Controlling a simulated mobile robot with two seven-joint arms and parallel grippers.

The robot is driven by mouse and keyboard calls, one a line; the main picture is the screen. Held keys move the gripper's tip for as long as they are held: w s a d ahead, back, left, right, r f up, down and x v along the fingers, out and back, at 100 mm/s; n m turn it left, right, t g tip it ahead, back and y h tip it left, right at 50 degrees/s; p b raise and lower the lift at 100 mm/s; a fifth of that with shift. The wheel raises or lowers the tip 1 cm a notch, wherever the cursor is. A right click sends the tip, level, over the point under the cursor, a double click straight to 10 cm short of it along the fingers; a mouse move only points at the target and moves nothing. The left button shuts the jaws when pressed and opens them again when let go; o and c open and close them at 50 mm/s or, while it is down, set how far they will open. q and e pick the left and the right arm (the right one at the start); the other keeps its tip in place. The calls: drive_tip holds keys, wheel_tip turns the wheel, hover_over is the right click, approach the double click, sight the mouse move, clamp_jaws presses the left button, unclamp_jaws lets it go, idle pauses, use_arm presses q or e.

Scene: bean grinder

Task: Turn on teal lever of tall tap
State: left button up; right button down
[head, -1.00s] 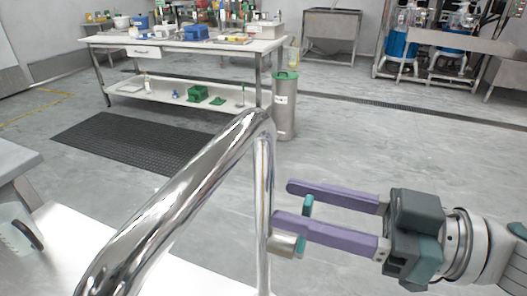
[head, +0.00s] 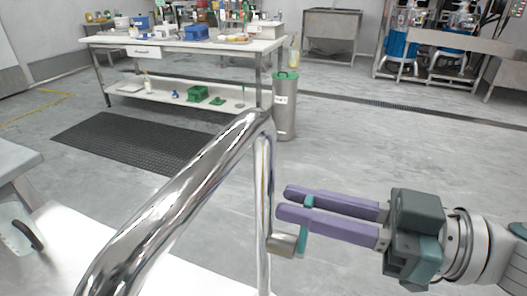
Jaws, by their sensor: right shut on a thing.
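The tall tap (head: 185,198) is a shiny chrome pipe that rises close in front of the camera and bends down at its top. Its teal lever (head: 304,242) stands on a short metal stub (head: 282,244) to the right of the upright pipe. My right gripper (head: 284,204) comes in from the right with two purple fingers. The fingers are close together around the upper part of the lever, shut on it. The part of the lever between the fingers is partly hidden. My left gripper is not in view.
A white counter (head: 75,250) lies below the tap. A workbench (head: 180,44) with several items stands at the back, with a steel bin (head: 284,110) beside it and a black mat (head: 125,140) on the floor. The floor between is clear.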

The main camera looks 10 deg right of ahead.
drive_tip(key=shift+s, duration=0.1)
idle(0.6)
drive_tip(key=shift+s+a+n+p, duration=0.2)
drive_tip(key=shift+n+p, duration=0.1)
drive_tip(key=shift+n, duration=0.2)
drive_tip(key=shift+s+a+f+n, duration=0.1)
drive_tip(key=shift+s+a+n, duration=0.1)
drive_tip(key=shift+s+n, duration=0.3)
drive_tip(key=shift+s+a+f+n, duration=0.1)
drive_tip(key=shift+s+a+n, duration=0.1)
drive_tip(key=shift+n, duration=0.5)
drive_tip(key=c, duration=0.8)
unclamp_jaws()
drive_tip(key=shift+o, duration=0.2)
drive_tip(key=shift+d, duration=0.1)
drive_tip(key=v, duration=0.9)
drive_tip(key=shift+s+d+b, duration=0.2)
drive_tip(key=shift+d+b, duration=0.1)
drive_tip(key=shift+b, duration=0.05)
